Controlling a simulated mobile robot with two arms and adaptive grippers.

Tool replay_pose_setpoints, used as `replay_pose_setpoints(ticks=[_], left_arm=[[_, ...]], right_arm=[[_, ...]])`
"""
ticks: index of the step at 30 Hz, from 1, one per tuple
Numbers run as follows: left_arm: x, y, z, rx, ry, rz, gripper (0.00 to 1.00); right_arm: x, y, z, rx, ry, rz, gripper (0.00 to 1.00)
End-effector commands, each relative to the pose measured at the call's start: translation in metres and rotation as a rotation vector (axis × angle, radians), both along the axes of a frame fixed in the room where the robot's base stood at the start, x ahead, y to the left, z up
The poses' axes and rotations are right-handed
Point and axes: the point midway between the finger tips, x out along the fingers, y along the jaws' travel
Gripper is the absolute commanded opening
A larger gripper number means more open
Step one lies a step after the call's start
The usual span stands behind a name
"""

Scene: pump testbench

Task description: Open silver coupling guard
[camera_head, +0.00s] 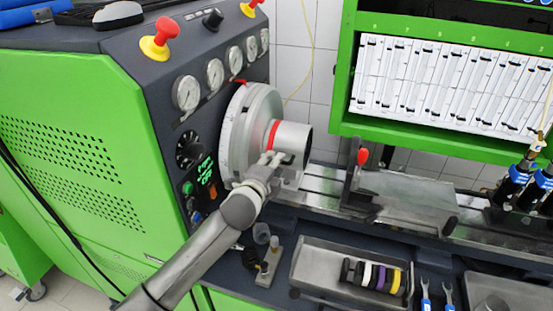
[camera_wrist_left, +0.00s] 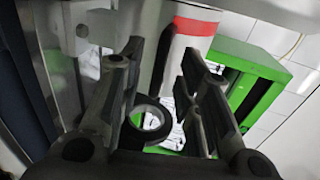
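The silver coupling guard (camera_head: 294,140) is a short metal cylinder with a red band, standing out from the large round flywheel disc (camera_head: 240,130) on the pump bench. My left arm reaches up from the bottom of the head view, and its gripper (camera_head: 272,162) is at the guard's lower front side. In the left wrist view the gripper (camera_wrist_left: 158,72) has its two dark fingers spread apart, with the guard and its red band (camera_wrist_left: 197,24) just beyond them. I cannot tell whether a finger touches the guard. My right gripper is not in view.
Gauges (camera_head: 186,92) and red-yellow knobs (camera_head: 160,38) are on the green bench's panel. A metal bed with a red-tipped lever (camera_head: 362,156) lies right of the guard. A tray (camera_head: 325,262) with coloured rings is below. A green-framed measuring panel (camera_head: 440,85) is behind.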

Motion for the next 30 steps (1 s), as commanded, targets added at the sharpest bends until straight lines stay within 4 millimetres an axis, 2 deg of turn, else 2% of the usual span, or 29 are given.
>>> replay_pose_setpoints(ticks=[9, 21, 23, 29, 30], left_arm=[[0.023, -0.008, -0.005, 0.0, 0.001, 0.001, 0.32], [0.027, -0.009, -0.006, -0.001, 0.0, 0.0, 0.32], [0.027, -0.009, -0.006, -0.001, 0.0, 0.0, 0.27], [0.027, -0.009, -0.007, -0.001, 0.001, 0.0, 0.01], [0.027, -0.009, -0.007, -0.002, 0.002, 0.0, 0.0]], right_arm=[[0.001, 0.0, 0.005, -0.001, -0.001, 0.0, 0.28], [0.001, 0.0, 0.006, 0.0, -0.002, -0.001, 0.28], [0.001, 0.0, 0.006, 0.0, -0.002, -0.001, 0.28], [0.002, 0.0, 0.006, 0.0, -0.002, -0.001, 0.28], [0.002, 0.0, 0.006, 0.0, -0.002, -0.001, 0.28]])
